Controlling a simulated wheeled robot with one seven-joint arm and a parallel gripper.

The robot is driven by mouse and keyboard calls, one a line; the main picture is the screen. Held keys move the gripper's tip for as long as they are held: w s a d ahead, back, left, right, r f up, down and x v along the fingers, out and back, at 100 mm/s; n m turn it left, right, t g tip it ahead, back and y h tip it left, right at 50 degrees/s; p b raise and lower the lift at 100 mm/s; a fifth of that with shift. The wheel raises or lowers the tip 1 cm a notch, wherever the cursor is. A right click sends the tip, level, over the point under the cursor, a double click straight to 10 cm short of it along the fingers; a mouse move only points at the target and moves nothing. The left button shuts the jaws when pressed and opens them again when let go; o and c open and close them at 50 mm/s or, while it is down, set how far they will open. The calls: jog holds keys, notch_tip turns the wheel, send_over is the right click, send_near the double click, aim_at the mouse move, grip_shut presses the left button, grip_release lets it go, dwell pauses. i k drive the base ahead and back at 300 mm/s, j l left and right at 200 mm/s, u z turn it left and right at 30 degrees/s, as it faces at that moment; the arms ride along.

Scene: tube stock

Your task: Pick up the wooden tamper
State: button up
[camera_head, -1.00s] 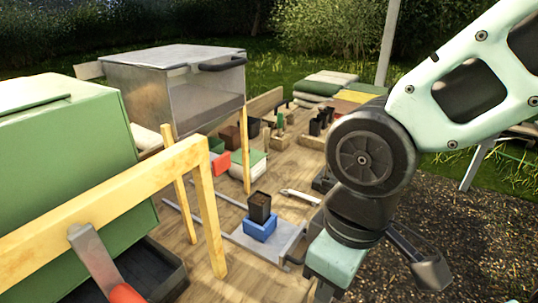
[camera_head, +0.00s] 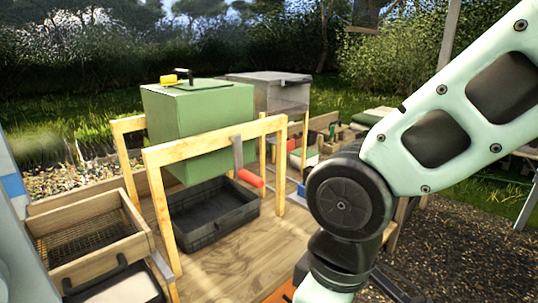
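I cannot make out a wooden tamper for certain in the head view. A small yellow piece and a dark handle-like piece sit on top of the green box (camera_head: 205,125), too small to identify. My arm comes in from the right and bends down at a dark round joint. Its lower end is cut off by the bottom edge, so my gripper's fingertips are out of the picture.
A wooden frame (camera_head: 215,142) stands around the green box, with a black tray (camera_head: 208,226) below it. A red-handled tool (camera_head: 250,179) hangs at the frame. A wooden sieve box (camera_head: 88,240) is at left. Bare bench top (camera_head: 232,262) shows in front of the tray.

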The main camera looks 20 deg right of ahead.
aim_at(321, 139)
jog(key=l+u, duration=0.1)
jog(key=u, duration=0.35)
jog(key=i+l+u, duration=0.1)
jog(key=u, duration=0.3)
jog(key=l+u, duration=0.2)
jog(key=u, duration=0.25)
jog(key=l+u, duration=0.15)
jog(key=u, duration=0.3)
jog(key=k+l, duration=0.1)
jog(key=l, duration=2.3)
jog(key=k+l, duration=0.15)
jog(key=l, duration=2.25)
